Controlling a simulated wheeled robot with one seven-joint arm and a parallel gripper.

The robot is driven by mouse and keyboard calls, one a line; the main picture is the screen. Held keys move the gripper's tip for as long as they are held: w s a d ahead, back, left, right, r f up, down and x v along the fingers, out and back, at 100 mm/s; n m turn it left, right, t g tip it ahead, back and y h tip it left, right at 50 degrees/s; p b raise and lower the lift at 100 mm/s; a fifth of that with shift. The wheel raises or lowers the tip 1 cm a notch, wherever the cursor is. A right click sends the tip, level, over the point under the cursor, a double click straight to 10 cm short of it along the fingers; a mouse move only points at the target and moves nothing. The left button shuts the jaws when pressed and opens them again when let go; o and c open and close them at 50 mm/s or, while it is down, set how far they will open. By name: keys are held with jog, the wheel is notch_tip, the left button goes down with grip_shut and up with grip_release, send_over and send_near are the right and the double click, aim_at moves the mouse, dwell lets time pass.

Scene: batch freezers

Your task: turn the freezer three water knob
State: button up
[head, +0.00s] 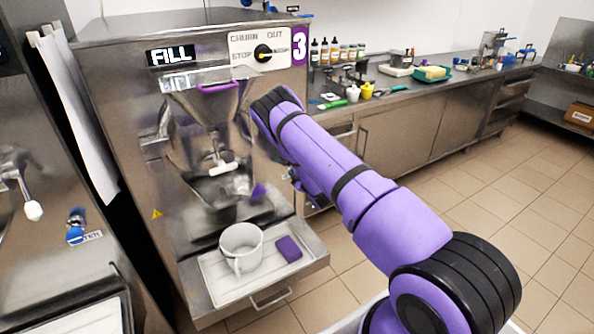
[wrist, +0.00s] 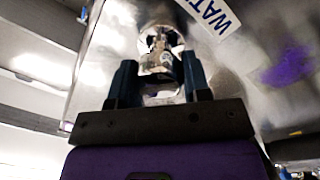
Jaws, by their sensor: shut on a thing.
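Freezer three (head: 190,120) is a steel machine with a purple "3" and a "FILL" display. In the head view my purple arm reaches along its right side, and its water knob and my gripper are hidden there. In the wrist view a white label reading "WAT" (wrist: 212,14) is on the steel panel. Just below left of it is the shiny metal water knob (wrist: 158,58). The two dark fingers of my gripper (wrist: 160,80) stand on either side of the knob and are shut on it. The knob's turned position is hard to tell.
A white mug (head: 241,248) and a purple block (head: 288,249) sit on the tray below the spout. The neighbouring freezer at left has a blue water knob (head: 76,228). A counter with bottles (head: 337,50) runs along the back. The tiled floor at right is clear.

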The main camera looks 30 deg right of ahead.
jog(key=shift+f+n, duration=0.1)
jog(key=shift+n, duration=0.3)
jog(key=shift+s, duration=0.1)
jog(key=o, duration=0.9)
jog(key=shift+o, duration=0.2)
jog(key=s, duration=1)
jog(key=shift+s+f, duration=0.15)
jog(key=shift+s, duration=0.2)
jog(key=shift+s+a, duration=0.1)
